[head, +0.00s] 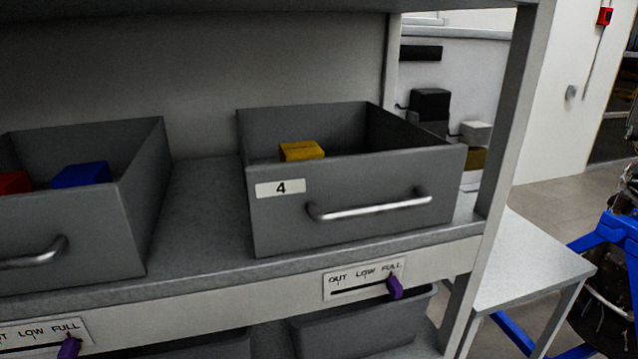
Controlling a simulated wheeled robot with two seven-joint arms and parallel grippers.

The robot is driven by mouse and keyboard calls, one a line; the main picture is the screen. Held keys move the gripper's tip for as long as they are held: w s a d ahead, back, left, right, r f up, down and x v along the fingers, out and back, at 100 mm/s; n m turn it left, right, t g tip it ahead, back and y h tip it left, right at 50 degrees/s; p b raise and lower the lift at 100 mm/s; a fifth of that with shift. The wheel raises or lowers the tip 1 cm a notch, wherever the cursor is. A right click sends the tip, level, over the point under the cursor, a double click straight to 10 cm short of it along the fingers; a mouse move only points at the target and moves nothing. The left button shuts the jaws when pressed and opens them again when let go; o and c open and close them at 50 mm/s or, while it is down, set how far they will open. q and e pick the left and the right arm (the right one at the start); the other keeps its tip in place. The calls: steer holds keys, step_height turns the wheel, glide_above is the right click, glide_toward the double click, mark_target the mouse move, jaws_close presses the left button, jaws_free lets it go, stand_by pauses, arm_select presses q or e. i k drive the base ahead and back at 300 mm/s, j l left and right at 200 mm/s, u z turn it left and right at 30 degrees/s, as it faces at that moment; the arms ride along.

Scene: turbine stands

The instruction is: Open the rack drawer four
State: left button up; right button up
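Drawer four (285,225) is a grey open-topped bin on the rack shelf, right of centre in the head view. Its front carries a white label (280,188) with a black 4. A silver bar handle (370,208) runs across the right part of the front. A yellow block (302,151) lies inside. How far the drawer stands out from the shelf is hard to tell. Neither of my grippers shows in the view.
Another grey drawer (85,235) with a handle stands to the left, holding red and blue blocks. The rack post (510,110) rises right of drawer four. Below are a slider label (364,278) with a purple marker and lower bins (365,325). A side table (525,265) stands at right.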

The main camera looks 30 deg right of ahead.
mark_target(380, 173)
steer(key=z, duration=1.3)
